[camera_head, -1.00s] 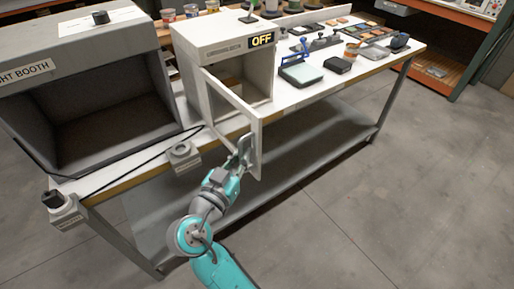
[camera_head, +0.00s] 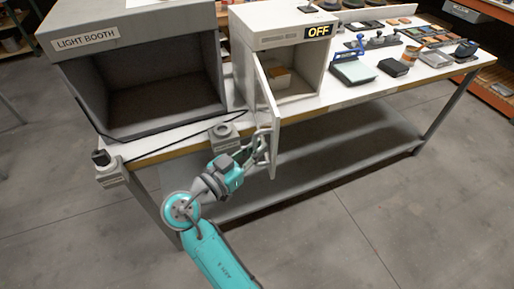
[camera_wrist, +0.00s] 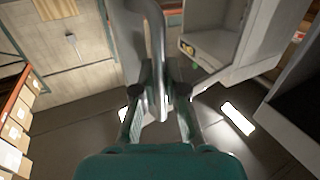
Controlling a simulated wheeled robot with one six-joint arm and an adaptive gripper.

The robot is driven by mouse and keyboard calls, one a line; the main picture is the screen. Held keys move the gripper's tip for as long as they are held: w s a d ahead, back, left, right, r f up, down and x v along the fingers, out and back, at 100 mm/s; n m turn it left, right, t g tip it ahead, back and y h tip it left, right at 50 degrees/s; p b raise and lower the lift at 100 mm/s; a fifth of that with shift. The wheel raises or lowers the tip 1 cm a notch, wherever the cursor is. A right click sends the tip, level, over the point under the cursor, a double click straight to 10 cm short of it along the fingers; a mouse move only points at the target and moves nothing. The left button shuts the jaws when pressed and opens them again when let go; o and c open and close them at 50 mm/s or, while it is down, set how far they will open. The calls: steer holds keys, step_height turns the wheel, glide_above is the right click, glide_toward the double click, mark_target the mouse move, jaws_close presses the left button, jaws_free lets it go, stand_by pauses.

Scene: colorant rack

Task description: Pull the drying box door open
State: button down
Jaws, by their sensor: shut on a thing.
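The white drying box (camera_head: 271,36) stands on the bench with a black "OFF" display on its front. Its door (camera_head: 267,101) is hinged at the left and stands wide open, swung out past the bench edge. A small block-like thing (camera_head: 279,77) sits inside the box. My gripper (camera_head: 261,148) is at the outer part of the door. In the wrist view my gripper (camera_wrist: 161,84) is shut on the grey door handle (camera_wrist: 156,38), a long bar between the fingers. The fingers' exact contact is partly hidden.
The grey light booth (camera_head: 130,62) stands left of the drying box. A small box (camera_head: 223,137) with a cable sits at the bench's front edge, close to my arm, and another (camera_head: 109,169) is farther left. Floor (camera_head: 370,215) in front of the bench is clear.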

steer(key=c, duration=1.2)
jaws_free()
steer(key=shift+s+f, duration=0.1)
steer(key=v, duration=1.2)
